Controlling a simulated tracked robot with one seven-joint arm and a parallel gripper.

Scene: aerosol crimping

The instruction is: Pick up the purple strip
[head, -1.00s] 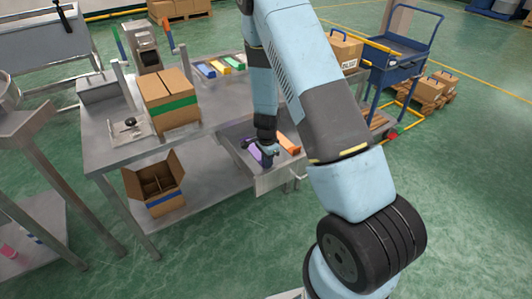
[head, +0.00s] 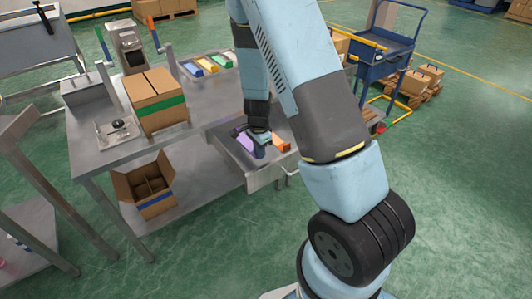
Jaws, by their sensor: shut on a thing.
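The purple strip (head: 246,142) is in the open drawer (head: 266,178) under the bench top, left of an orange strip (head: 281,143). My gripper (head: 259,150) points down into the drawer and is shut on the purple strip. The fingers and wrist cover part of the strip, so I cannot tell whether it is clear of the drawer floor.
A blue cart (head: 385,50) stands behind right.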

